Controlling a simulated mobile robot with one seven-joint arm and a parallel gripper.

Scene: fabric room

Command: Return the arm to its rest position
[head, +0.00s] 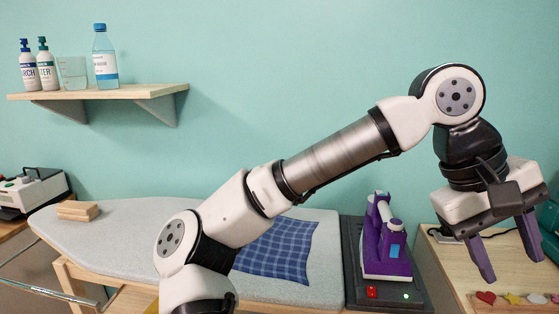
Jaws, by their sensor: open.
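My arm spans the head view from the bottom left of centre up to the right. My gripper (508,262) hangs at the right, pointing down, with its two purple fingers apart and nothing between them. It shows in front of the wooden cabinet top, to the right of the purple iron (388,245). I cannot tell its exact height above that top. The iron rests on a dark base (353,262) with a red switch and a small green light.
A grey ironing board (120,232) carries a blue checked cloth (283,250) and a wooden block (78,211). A wall shelf (150,90) holds bottles and a clear cup. Small shapes, including a red heart (486,297), lie below my gripper. The wall area above the arm is clear.

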